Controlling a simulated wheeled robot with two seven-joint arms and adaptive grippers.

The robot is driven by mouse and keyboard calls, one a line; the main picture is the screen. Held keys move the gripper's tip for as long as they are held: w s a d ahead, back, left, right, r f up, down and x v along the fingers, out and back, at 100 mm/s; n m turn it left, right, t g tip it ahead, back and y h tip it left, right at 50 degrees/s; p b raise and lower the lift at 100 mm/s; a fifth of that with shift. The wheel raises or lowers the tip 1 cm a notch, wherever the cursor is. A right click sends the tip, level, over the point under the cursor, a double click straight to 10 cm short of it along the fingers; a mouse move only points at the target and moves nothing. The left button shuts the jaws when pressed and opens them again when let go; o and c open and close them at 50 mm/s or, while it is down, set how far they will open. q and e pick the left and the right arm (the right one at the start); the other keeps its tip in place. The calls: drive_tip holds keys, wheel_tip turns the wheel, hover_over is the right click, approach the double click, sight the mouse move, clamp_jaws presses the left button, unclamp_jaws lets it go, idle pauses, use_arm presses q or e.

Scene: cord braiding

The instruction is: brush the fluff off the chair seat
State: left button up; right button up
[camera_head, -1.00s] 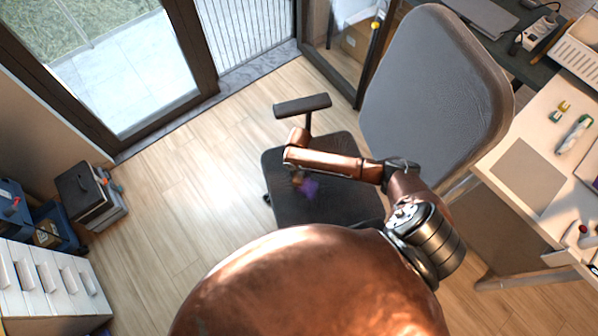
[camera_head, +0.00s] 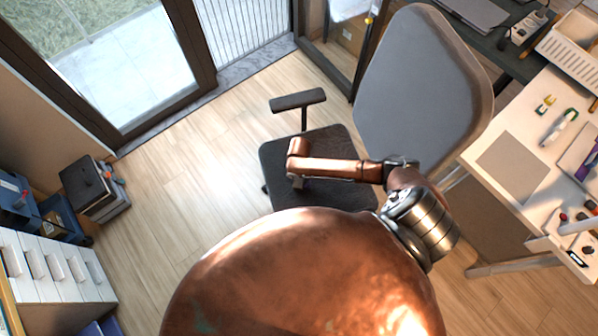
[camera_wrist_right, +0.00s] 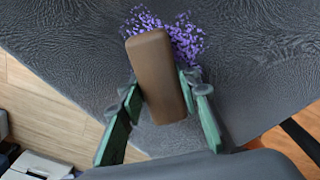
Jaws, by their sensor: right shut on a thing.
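The chair's dark seat (camera_head: 335,146) lies below my right arm in the head view. Its textured grey surface (camera_wrist_right: 60,40) fills most of the right wrist view. My right gripper (camera_wrist_right: 160,88) has green fingers and is shut on a brown block-shaped brush (camera_wrist_right: 157,75), held over the seat near an edge. A clump of purple specks, seemingly the fluff (camera_wrist_right: 185,38), shows around the brush's far end; whether they touch cannot be told. My left gripper is not in view.
The chair's backrest (camera_head: 420,90) rises right of the seat, and an armrest (camera_head: 298,100) stands at its far side. A desk (camera_head: 515,170) with tools is at the right. Drawers (camera_head: 50,265) and boxes stand at the left. The wooden floor (camera_head: 185,170) between is clear.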

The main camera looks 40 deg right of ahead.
sight(303, 188)
drive_tip(key=shift+s+a, duration=0.25)
drive_tip(key=shift+s, duration=0.4)
drive_tip(key=shift+s+a+f+p, duration=0.1)
drive_tip(key=shift+s+a+p, duration=0.15)
drive_tip(key=shift+s+p, duration=0.5)
drive_tip(key=shift+s+a+p, duration=0.2)
drive_tip(key=shift+s+p, duration=0.3)
drive_tip(key=shift+s, duration=0.3)
drive_tip(key=shift+s+a+f, duration=0.15)
drive_tip(key=shift+s, duration=0.35)
drive_tip(key=shift+s+d+p, duration=0.25)
drive_tip(key=shift+d+p, duration=0.25)
drive_tip(key=shift+d, duration=0.35)
drive_tip(key=shift+w+d+r+b, duration=0.1)
drive_tip(key=shift+w+d+b, duration=0.1)
drive_tip(key=shift+w, duration=0.55)
drive_tip(key=shift+w+d+r+b, duration=0.1)
drive_tip(key=shift+w+d+b, duration=0.1)
drive_tip(key=shift+w, duration=0.6)
drive_tip(key=shift+w+d+b, duration=0.15)
drive_tip(key=shift+w+b, duration=0.05)
drive_tip(key=shift+w, duration=0.55)
